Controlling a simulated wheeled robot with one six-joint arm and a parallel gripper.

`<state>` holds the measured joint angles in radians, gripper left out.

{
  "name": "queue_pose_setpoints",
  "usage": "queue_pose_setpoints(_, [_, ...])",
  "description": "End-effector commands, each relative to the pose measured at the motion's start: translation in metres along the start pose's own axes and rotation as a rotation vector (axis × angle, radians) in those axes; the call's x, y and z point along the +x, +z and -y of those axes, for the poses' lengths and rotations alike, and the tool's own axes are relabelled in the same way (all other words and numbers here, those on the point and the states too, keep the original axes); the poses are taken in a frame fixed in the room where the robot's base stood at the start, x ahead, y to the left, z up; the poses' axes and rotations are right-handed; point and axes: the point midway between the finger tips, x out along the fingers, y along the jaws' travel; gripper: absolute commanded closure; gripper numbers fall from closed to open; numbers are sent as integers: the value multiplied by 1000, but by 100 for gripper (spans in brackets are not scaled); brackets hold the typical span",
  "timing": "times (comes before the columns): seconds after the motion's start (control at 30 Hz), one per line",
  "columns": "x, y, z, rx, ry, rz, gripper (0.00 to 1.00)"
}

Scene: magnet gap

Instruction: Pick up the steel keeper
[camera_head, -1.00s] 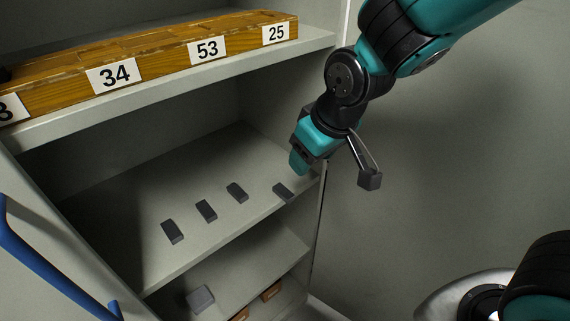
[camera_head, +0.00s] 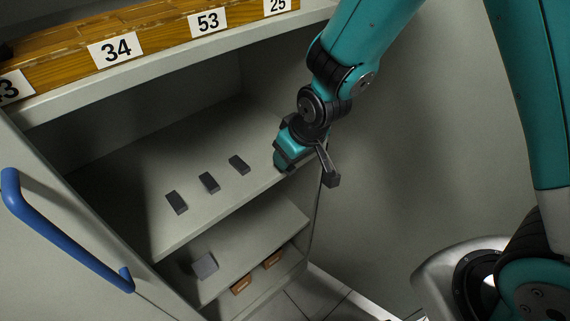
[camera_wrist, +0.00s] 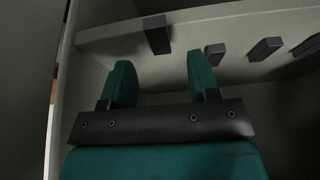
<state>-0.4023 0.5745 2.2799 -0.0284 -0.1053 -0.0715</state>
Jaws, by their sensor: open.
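Several small dark bars stand in a row on the middle shelf. In the head view three show: the left bar (camera_head: 176,202), the middle bar (camera_head: 208,182) and the right bar (camera_head: 239,165). A fourth is hidden there behind my gripper (camera_head: 281,162), at the row's right end. In the wrist view this end bar (camera_wrist: 156,35) lies ahead, between the two teal fingers of my gripper (camera_wrist: 161,75), which are apart and empty. I cannot tell by looks which piece is the steel keeper.
The upper shelf (camera_head: 150,70) holds a wooden piece (camera_head: 150,34) with number labels above the bars. A door with a blue handle (camera_head: 65,235) stands at left. The cabinet's right side is close to my gripper. Orange-brown items (camera_head: 241,285) sit low down.

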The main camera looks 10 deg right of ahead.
Motion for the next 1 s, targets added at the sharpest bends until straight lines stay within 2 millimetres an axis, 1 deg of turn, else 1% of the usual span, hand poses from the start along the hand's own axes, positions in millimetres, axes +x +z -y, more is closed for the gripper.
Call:
queue_pose_setpoints(0.2, [33,0,-2,0,0,3,45])
queue_pose_setpoints(0.3, [43,0,-2,0,0,3,45])
queue_pose_setpoints(0.4, [47,0,-2,0,0,1,45])
queue_pose_setpoints(0.57, [47,0,-2,0,0,0,45])
queue_pose_setpoints(0.6, [47,0,-2,0,0,0,49])
queue_pose_setpoints(0.67, [47,0,-2,0,0,1,63])
queue_pose_setpoints(0.7, [47,0,-2,0,0,1,72])
queue_pose_setpoints(0.77, [47,0,-2,0,0,1,86])
queue_pose_setpoints(0.8, [47,0,-2,0,0,1,95])
queue_pose_setpoints(0.83, [47,0,-2,0,0,1,100])
queue_pose_setpoints(1.0, [46,0,-2,0,0,0,100])
